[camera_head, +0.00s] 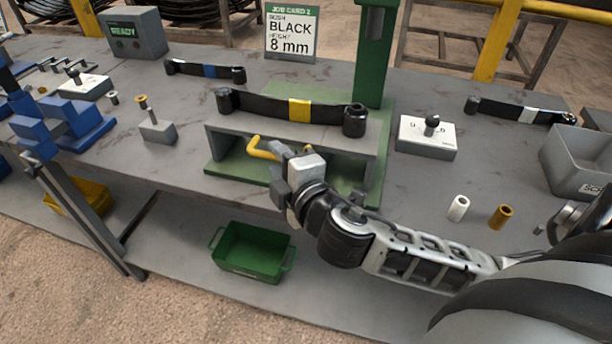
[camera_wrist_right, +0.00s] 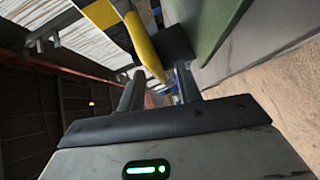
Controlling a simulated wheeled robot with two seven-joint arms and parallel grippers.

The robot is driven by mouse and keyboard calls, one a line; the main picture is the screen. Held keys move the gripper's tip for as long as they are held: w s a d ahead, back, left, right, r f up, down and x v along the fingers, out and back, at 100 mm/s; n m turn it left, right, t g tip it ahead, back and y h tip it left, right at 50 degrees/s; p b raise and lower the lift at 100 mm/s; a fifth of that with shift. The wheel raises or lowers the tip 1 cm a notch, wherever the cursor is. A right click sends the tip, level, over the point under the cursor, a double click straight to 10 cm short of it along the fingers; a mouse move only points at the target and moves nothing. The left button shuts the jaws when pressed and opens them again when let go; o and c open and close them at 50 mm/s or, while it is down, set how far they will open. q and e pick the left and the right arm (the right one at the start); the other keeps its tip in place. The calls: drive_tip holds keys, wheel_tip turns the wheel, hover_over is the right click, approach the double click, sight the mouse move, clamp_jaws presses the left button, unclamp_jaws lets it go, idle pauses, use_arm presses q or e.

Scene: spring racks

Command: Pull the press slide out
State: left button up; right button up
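The press (camera_head: 375,100) is a green frame with a grey block standing on a green base at the middle of the bench. A yellow handle (camera_head: 260,148) sticks out of its front opening; the slide behind it is mostly hidden in shadow and by my gripper. My right gripper (camera_head: 281,168) is at the handle, in front of the press. In the right wrist view the yellow handle (camera_wrist_right: 143,45) reaches down toward the space between the two separated fingers (camera_wrist_right: 160,88). The fingers are open; contact with the handle cannot be told.
A black strap with a yellow band (camera_head: 299,110) lies across the press top. A switch block (camera_head: 427,140), white bush (camera_head: 458,208), brown bush (camera_head: 501,216) and grey bin (camera_head: 575,160) are at right. A green crate (camera_head: 252,252) sits below. Blue fixtures (camera_head: 75,120) stand left.

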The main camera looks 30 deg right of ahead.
use_arm(q)
drive_tip(key=r+p, duration=0.1)
drive_tip(key=p, duration=0.2)
drive_tip(key=shift+w+a+r, duration=0.1)
drive_tip(key=shift+a+r, duration=0.1)
drive_tip(key=shift+r, duration=0.2)
use_arm(e)
drive_tip(key=s+a+r, duration=0.1)
drive_tip(key=s+r, duration=0.1)
drive_tip(key=s, duration=1.2)
use_arm(q)
drive_tip(key=shift+s+f, duration=0.1)
drive_tip(key=shift+s, duration=0.1)
use_arm(e)
drive_tip(key=a+f+m+g+y, duration=0.2)
drive_tip(key=f+m, duration=0.4)
drive_tip(key=f, duration=0.5)
drive_tip(key=a+f+m+g+y, duration=0.2)
drive_tip(key=a+f+m+g, duration=0.1)
drive_tip(key=f+m, duration=0.4)
drive_tip(key=shift+s+f+g, duration=0.3)
drive_tip(key=shift+f+g, duration=0.2)
drive_tip(key=shift+f, duration=1.35)
